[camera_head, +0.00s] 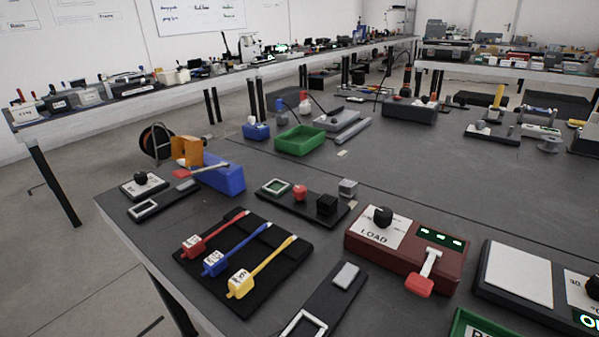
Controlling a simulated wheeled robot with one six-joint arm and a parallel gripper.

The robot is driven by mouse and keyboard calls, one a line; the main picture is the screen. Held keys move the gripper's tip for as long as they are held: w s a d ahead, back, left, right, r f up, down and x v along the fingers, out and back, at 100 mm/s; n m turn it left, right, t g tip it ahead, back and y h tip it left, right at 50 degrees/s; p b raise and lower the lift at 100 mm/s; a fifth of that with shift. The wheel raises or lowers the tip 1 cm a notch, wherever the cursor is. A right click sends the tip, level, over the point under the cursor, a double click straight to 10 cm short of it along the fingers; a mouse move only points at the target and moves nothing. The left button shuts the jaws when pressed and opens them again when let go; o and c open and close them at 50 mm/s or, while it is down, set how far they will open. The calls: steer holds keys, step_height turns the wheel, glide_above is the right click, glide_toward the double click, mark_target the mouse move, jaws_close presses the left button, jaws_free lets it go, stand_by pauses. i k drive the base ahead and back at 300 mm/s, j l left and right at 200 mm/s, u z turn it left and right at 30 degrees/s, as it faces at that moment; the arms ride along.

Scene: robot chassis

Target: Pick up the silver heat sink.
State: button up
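A small silver-grey finned block (348,187), which looks like the silver heat sink, sits at the right end of a black tray (283,209) in the middle of the near table. A black finned block (326,204) stands just in front of it and to its left. A red knob-like part (299,192) and a green square part (276,186) are further left on the same tray. My gripper does not show in this view, so its state is hidden.
A dark red LOAD box (360,257) with a lever stands to the right. A black mat (290,262) holds red, blue and yellow probes. A green bin (300,139) is behind. The dark table top (415,175) is clear behind the LOAD box.

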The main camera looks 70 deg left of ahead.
mark_target(347, 188)
steer(key=u, duration=1.45)
